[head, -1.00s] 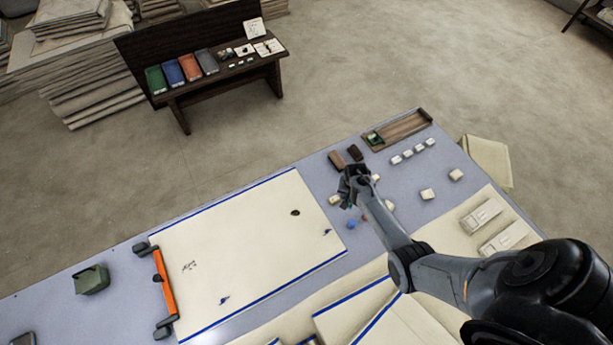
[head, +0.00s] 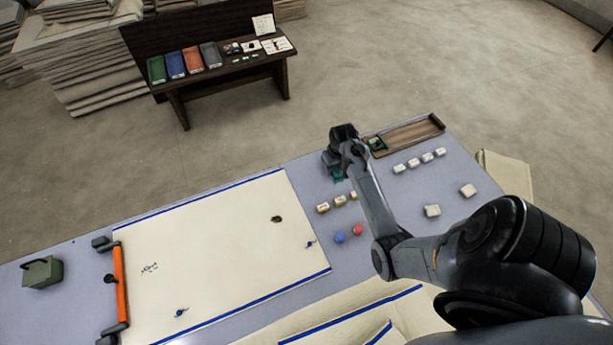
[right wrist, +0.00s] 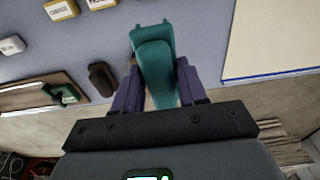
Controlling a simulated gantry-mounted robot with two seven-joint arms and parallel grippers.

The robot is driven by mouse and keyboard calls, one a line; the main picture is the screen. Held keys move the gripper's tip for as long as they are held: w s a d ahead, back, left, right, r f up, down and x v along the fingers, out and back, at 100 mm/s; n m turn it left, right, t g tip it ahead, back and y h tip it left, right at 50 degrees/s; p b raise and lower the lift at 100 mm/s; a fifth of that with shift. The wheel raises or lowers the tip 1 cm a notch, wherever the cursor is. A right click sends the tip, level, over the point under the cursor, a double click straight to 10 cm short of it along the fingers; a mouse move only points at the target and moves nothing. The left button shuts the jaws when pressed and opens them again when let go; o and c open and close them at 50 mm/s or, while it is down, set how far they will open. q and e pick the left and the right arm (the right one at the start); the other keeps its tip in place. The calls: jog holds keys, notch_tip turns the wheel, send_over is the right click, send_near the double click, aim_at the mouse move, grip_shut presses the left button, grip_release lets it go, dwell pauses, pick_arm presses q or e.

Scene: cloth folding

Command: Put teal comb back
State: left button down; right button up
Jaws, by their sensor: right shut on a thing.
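The teal comb (right wrist: 153,62) is held between the two purple-grey fingers of my right gripper (right wrist: 157,85) in the right wrist view. Its wider end points away from the gripper. In the head view my right gripper (head: 337,163) is over the back part of the blue-grey table, left of the wooden tray, and a bit of teal shows under it. I cannot tell whether the comb touches the table. The wooden tray (head: 418,132) lies at the back right, with a small green item (head: 377,145) at its left end. My left gripper is not in view.
A dark brown block (right wrist: 102,78) lies beside the gripper in the right wrist view. Small labelled blocks (head: 433,211) lie around, with a blue ball (head: 340,237) and a red ball (head: 358,230). The cream cloth (head: 210,255) covers the table's middle.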

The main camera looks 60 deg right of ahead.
jog(key=w+f+b, duration=0.1)
jog(key=w+f, duration=0.1)
jog(key=w, duration=0.1)
jog(key=w+f+b, duration=0.1)
jog(key=w+f, duration=0.1)
jog(key=w, duration=0.2)
jog(key=w+f+b, duration=0.1)
jog(key=w+f, duration=0.1)
jog(key=w, duration=0.1)
jog(key=shift+w+d+f, duration=0.25)
jog(key=shift+w+d, duration=0.05)
jog(key=shift+w, duration=0.1)
notch_tip(320, 180, down, 3)
jog(key=shift+f+b, duration=0.15)
jog(key=shift+b, duration=0.4)
jog(key=shift+f, duration=0.35)
jog(key=shift+f, duration=0.15)
jog(key=o, duration=1.1)
